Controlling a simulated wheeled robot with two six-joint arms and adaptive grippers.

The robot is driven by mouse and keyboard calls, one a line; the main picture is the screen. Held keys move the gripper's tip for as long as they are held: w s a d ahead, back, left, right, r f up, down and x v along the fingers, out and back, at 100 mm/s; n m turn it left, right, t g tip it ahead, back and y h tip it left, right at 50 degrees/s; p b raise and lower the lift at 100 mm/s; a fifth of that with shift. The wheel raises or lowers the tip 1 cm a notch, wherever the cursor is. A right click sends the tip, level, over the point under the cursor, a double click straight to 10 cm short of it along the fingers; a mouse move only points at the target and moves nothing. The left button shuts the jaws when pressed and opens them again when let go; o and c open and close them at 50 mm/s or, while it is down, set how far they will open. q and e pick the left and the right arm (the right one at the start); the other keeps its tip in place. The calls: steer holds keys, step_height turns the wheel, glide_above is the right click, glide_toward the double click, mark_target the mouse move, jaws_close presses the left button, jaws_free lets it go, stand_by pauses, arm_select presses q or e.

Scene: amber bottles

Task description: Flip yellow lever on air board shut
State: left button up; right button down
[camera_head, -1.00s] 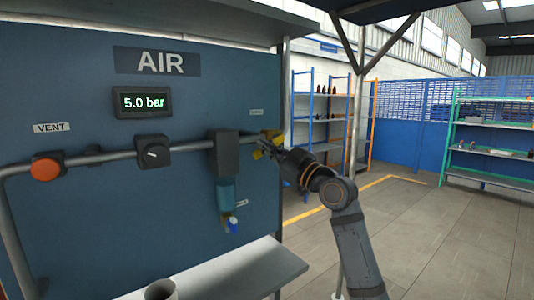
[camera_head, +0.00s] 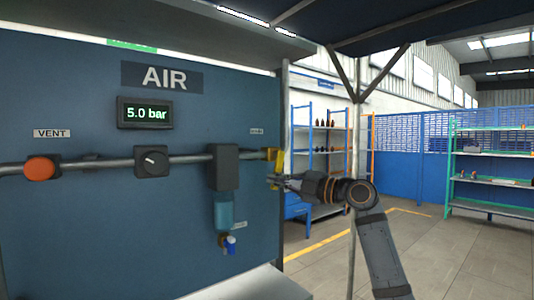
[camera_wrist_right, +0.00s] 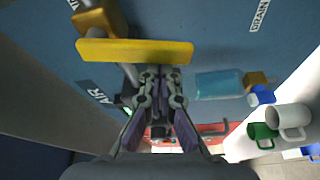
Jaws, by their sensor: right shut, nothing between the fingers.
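The AIR board (camera_head: 80,110) is a blue panel with a grey pipe across it. At the pipe's right end is a yellow valve with a yellow lever (camera_head: 280,163), which hangs roughly upright across the pipe line in the head view. In the right wrist view the lever (camera_wrist_right: 140,51) is a long flat bar across the upper part, beside its yellow valve body (camera_wrist_right: 106,17). My right gripper (camera_head: 274,182) is shut and empty, just below the lever. In the wrist view its fingertips (camera_wrist_right: 158,72) are close to the bar's edge; I cannot tell whether they touch. My left gripper is out of view.
On the board are an orange VENT button (camera_head: 40,169), a black knob (camera_head: 151,161), a 5.0 bar display (camera_head: 144,112) and a filter with a blue bowl (camera_head: 223,211). White (camera_wrist_right: 289,119) and green (camera_wrist_right: 262,134) mugs show in the wrist view. Floor at right is clear.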

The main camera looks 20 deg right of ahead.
steer(key=shift+w+d+f+n, duration=0.15)
steer(key=shift+d+n, duration=0.25)
steer(key=shift+w+d+f+n, duration=0.1)
steer(key=shift+d+f+n, duration=0.05)
steer(key=shift+d+n, duration=0.25)
stand_by(0.4)
arm_select(q)
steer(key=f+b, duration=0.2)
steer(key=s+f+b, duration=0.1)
steer(key=b, duration=0.1)
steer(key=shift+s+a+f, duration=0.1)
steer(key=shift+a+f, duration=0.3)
arm_select(e)
steer(key=s+d, duration=0.2)
steer(key=s, duration=0.7)
steer(key=shift+d, duration=0.2)
